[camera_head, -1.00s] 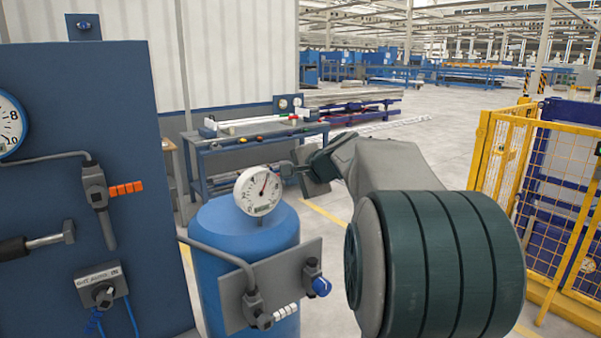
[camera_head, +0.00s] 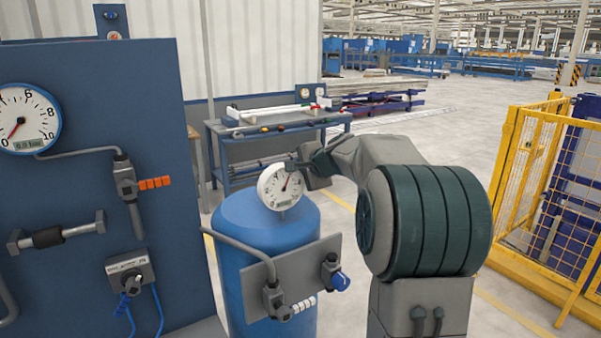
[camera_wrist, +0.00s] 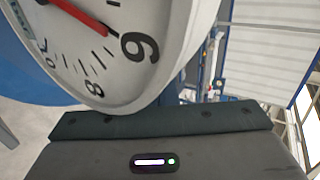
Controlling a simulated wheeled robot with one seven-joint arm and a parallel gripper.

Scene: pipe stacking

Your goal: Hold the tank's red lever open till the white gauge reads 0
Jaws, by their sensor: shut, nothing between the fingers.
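The blue tank (camera_head: 266,228) stands in the middle of the head view. The white gauge (camera_head: 279,187) sits on its top, with a red needle pointing up and right. The gauge (camera_wrist: 150,72) fills the upper left of the wrist view, its needle a little short of the 6. I cannot make out a red lever on the tank; a white-handled valve (camera_head: 279,303) and a blue knob (camera_head: 338,281) show on its grey plate. My gripper (camera_head: 292,166) is shut and empty at the gauge's upper right edge. I cannot tell whether they touch.
A blue panel (camera_head: 90,215) at left carries another gauge (camera_head: 27,120), an orange-handled valve (camera_head: 153,183) and a black-handled bar (camera_head: 50,238). A blue workbench (camera_head: 228,160) stands behind the tank. A yellow fence (camera_head: 545,190) is on the right, with open floor between.

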